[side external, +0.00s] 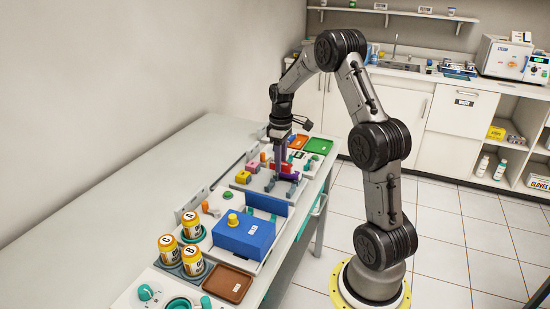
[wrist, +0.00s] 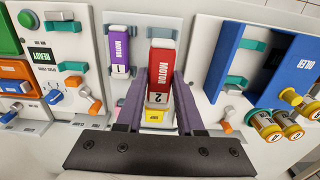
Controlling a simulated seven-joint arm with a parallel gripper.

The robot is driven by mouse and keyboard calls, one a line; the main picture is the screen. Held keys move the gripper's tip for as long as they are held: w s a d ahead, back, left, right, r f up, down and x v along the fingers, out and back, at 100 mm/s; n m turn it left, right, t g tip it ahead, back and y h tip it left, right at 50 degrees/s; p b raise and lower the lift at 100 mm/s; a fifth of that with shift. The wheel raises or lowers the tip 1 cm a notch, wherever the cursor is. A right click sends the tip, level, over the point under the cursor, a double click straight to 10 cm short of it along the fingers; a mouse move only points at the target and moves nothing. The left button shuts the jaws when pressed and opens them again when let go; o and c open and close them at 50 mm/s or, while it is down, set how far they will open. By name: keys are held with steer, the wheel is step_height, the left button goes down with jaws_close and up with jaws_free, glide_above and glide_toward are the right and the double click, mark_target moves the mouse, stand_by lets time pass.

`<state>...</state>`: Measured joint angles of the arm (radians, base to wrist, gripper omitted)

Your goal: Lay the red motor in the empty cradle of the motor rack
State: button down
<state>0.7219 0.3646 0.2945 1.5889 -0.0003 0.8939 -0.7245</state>
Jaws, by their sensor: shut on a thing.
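The red motor (wrist: 161,66), marked "MOTOR 2", is between the two fingers of my gripper (wrist: 158,92) in the wrist view. The gripper is shut on it, near its numbered end and yellow grip end. In the side view my gripper (side external: 281,167) points down over the grey rack boards, and the red motor (side external: 289,168) shows beside the fingertips. A purple motor (wrist: 118,46) lies left of the red one on the motor rack (wrist: 138,28). I cannot tell whether the motor touches the cradle.
A blue box (side external: 244,235) stands nearer the camera, with yellow-capped jars (side external: 168,247) beside it. Pink (side external: 254,167) and yellow (side external: 243,177) blocks sit left of my gripper. The table's left side is clear.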

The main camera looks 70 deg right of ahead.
steer(key=shift+f, duration=3.5)
steer(key=shift+f, duration=0.1)
steer(key=shift+c, duration=2.2)
jaws_free()
steer(key=shift+s, duration=0.1)
